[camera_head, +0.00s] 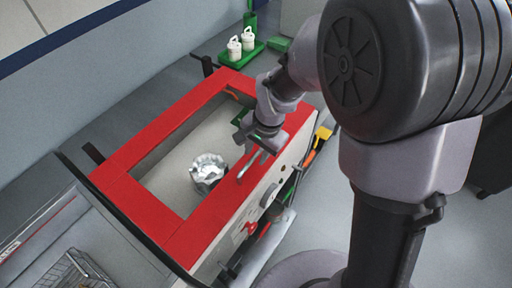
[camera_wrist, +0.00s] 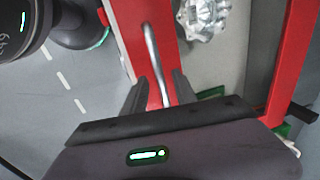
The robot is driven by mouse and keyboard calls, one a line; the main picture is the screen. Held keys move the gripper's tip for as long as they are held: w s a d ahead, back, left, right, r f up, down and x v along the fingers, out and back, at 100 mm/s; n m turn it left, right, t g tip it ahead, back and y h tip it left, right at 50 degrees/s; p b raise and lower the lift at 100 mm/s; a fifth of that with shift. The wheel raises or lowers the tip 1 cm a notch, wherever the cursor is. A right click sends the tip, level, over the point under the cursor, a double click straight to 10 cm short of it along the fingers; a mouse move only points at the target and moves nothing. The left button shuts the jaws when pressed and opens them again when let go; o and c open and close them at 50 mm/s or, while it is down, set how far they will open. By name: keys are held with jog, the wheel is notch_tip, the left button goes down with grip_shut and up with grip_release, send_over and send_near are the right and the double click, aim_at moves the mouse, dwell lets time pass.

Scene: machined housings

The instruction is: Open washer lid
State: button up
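The washer lid (camera_head: 133,208) is a red frame around a large window and lies flat on the washer, looking closed. A silver machined housing (camera_head: 207,170) shows through the window and at the top of the wrist view (camera_wrist: 203,16). A bent metal handle (camera_head: 247,168) sits on the lid's front red edge. In the wrist view the handle (camera_wrist: 152,52) runs between my gripper's (camera_wrist: 158,88) two dark fingers. The fingers are apart, with gaps on both sides of the bar. In the head view my gripper (camera_head: 259,143) is at the handle's far end, partly hidden.
The washer's front panel (camera_head: 262,198) carries knobs and a red switch. A green tray (camera_head: 241,53) with two white containers stands beyond the washer. A wire basket (camera_head: 75,272) is at the lower left. Grey floor is open at the right front.

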jog(key=shift+f, duration=0.1)
grip_shut()
dwell(1.4)
